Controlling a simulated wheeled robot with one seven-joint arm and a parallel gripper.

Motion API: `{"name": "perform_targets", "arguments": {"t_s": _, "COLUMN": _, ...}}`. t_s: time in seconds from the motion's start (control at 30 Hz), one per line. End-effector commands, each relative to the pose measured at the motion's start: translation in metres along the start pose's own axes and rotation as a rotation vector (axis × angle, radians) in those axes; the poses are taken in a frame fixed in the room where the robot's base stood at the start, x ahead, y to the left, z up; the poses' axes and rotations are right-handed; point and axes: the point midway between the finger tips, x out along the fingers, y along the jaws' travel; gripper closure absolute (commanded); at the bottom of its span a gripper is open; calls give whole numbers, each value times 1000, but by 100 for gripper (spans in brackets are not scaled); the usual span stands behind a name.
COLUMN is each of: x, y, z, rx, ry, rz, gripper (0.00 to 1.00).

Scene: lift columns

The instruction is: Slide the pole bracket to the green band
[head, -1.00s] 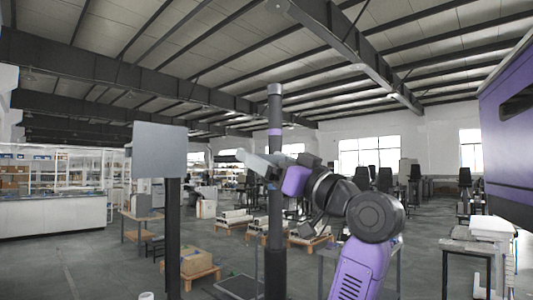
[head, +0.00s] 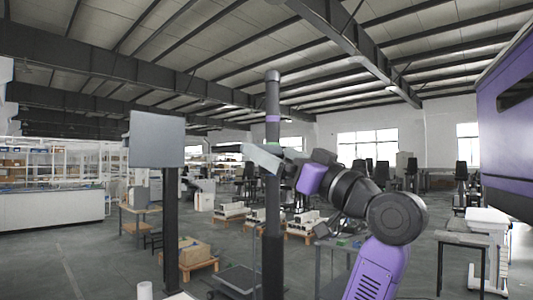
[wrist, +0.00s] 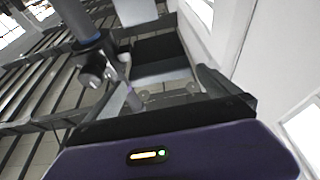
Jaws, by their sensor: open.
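The upright grey pole (head: 272,205) stands left of my arm in the head view, with a purple band (head: 273,118) near its top. Contact cannot be told.
A grey panel on a dark post (head: 157,139) stands left of the pole. A purple cabinet (head: 505,120) is at the right, near a small table (head: 462,240). Pallets with boxes (head: 195,254) lie behind on the floor. Open floor lies at the left.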

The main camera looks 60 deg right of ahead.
Motion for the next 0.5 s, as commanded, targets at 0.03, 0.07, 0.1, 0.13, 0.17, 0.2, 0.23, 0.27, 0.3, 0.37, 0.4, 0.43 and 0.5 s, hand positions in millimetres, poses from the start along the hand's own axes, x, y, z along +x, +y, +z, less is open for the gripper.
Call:
{"name": "perform_targets", "arguments": {"t_s": 0.03, "x": -10, "y": 1, "z": 1, "rx": -2, "ry": 2, "rz": 2, "gripper": 0}}
{"name": "perform_targets", "arguments": {"t_s": 0.07, "x": -15, "y": 1, "z": 2, "rx": -2, "ry": 2, "rz": 3, "gripper": 0}}
{"name": "perform_targets", "arguments": {"t_s": 0.1, "x": -21, "y": 1, "z": 1, "rx": -2, "ry": 1, "rz": 4, "gripper": 0}}
{"name": "perform_targets", "arguments": {"t_s": 0.13, "x": -24, "y": 1, "z": 1, "rx": -1, "ry": 2, "rz": 3, "gripper": 0}}
{"name": "perform_targets", "arguments": {"t_s": 0.17, "x": -28, "y": 0, "z": 1, "rx": -1, "ry": 2, "rz": 1, "gripper": 0}}
{"name": "perform_targets", "arguments": {"t_s": 0.2, "x": -32, "y": 0, "z": 1, "rx": -1, "ry": 1, "rz": 1, "gripper": 0}}
{"name": "perform_targets", "arguments": {"t_s": 0.23, "x": -34, "y": 0, "z": 1, "rx": -1, "ry": 1, "rz": 2, "gripper": 0}}
{"name": "perform_targets", "arguments": {"t_s": 0.27, "x": -36, "y": 0, "z": 1, "rx": -1, "ry": 0, "rz": 2, "gripper": 0}}
{"name": "perform_targets", "arguments": {"t_s": 0.3, "x": -38, "y": 0, "z": 1, "rx": 0, "ry": 0, "rz": 1, "gripper": 0}}
{"name": "perform_targets", "arguments": {"t_s": 0.37, "x": -40, "y": 0, "z": 0, "rx": 0, "ry": 0, "rz": 0, "gripper": 0}}
{"name": "perform_targets", "arguments": {"t_s": 0.4, "x": -40, "y": 0, "z": 0, "rx": 1, "ry": 0, "rz": 0, "gripper": 0}}
{"name": "perform_targets", "arguments": {"t_s": 0.43, "x": -40, "y": 0, "z": 0, "rx": 1, "ry": 0, "rz": 0, "gripper": 0}}
{"name": "perform_targets", "arguments": {"t_s": 0.5, "x": -40, "y": 0, "z": 0, "rx": 1, "ry": 0, "rz": 0, "gripper": 0}}
